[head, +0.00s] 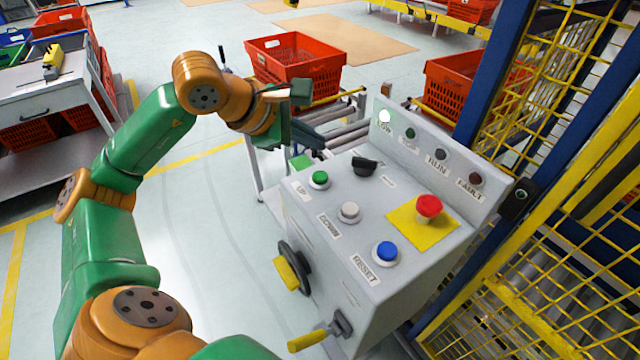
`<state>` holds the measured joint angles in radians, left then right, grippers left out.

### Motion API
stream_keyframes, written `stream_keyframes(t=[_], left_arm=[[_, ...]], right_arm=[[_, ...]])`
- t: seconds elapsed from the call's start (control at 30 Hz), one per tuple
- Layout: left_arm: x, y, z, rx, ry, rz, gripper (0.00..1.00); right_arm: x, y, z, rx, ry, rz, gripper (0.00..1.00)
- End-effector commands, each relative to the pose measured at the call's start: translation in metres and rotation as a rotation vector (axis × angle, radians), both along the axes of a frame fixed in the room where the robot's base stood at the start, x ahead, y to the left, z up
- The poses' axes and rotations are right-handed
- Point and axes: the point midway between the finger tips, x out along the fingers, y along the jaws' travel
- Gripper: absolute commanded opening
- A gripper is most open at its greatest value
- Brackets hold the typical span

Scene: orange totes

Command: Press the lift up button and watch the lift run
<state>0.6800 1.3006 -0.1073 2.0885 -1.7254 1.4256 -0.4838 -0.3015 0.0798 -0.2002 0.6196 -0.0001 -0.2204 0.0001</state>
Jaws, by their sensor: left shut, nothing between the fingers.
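The grey control box (325,245) stands in the centre right of the head view. Its sloped top has a green button (320,178) labelled UP, a pale grey button (350,211) labelled DOWN and a blue button (385,252) labelled RESET. A black selector knob (367,165) and a red mushroom button (429,206) on a yellow plate are there too. Of the indicator lamps, the leftmost, white one (385,116) is lit; the others look dark. My left gripper (316,147) is shut and empty, beyond and above the green button, apart from it. My right gripper is not in view.
Yellow mesh fencing (555,220) with blue posts stands close at the right. Behind the box, red crates (297,62) sit by a roller conveyor (340,120). A black handwheel (296,266) and a yellow-handled lever (310,340) stick out from the box. Open floor lies to the left.

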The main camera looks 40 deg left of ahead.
Motion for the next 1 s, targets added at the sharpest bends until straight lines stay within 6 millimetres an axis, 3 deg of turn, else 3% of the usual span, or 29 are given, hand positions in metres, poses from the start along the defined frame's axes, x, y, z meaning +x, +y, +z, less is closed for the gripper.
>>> stream_keyframes(t=[0.03, 0.3, 1.0], left_arm=[[0.0, 0.0, -0.016, 0.0, 0.0, 0.0, 0.0], [0.0, 0.0, -0.048, 0.0, -0.001, 0.0, 0.0], [0.0, 0.0, -0.047, -0.001, -0.001, -0.001, 0.0]], right_arm=[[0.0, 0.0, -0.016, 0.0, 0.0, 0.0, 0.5], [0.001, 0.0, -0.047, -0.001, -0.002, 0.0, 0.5], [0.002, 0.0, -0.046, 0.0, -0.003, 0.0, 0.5]])
